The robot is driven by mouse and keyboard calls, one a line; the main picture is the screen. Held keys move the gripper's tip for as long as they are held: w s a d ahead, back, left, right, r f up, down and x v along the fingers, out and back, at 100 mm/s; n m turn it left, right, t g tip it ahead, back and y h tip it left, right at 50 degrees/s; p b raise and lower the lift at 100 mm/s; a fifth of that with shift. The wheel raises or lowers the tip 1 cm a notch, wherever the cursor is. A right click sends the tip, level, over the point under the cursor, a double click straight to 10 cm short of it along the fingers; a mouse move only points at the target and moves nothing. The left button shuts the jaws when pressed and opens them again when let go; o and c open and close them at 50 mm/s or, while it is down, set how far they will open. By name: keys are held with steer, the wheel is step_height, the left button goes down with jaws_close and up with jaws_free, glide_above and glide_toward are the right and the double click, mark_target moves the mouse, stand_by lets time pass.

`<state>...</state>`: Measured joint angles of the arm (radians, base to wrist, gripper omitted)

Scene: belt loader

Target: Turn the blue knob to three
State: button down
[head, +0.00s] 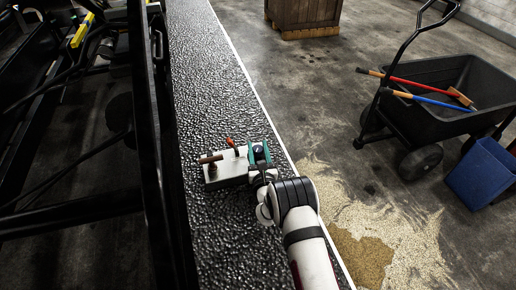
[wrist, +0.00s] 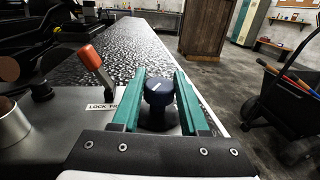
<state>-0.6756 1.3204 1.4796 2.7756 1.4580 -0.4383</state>
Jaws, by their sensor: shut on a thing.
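The dark blue knob (wrist: 159,92) stands on a grey control box (head: 228,169), which rests on the dark textured belt. My gripper (wrist: 158,98) has its green fingers on either side of the knob and is shut on it. A pale pointer mark shows on top of the knob. The numbers around it are hidden, so its setting cannot be read. In the head view my gripper (head: 259,152) is at the right end of the box and largely covers the knob. A lever with an orange grip (wrist: 91,57) stands left of the knob, by a "LOCK" label (wrist: 102,106).
A brown round part and a metal cylinder (wrist: 12,125) are on the left of the box. The textured belt (head: 215,95) runs away from me. A black cart (head: 440,110) with tools and a blue bin (head: 484,172) stand on the floor at right. Spilled grain (head: 385,230) lies beside the belt.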

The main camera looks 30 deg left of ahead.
steer(key=shift+r+h, duration=0.1)
steer(key=shift+h, duration=0.2)
steer(key=shift+c, duration=2.1)
jaws_free()
steer(key=v, duration=1.5)
steer(key=shift+s+d+f, duration=0.1)
steer(key=shift+s+f, duration=0.15)
steer(key=shift+s, duration=0.15)
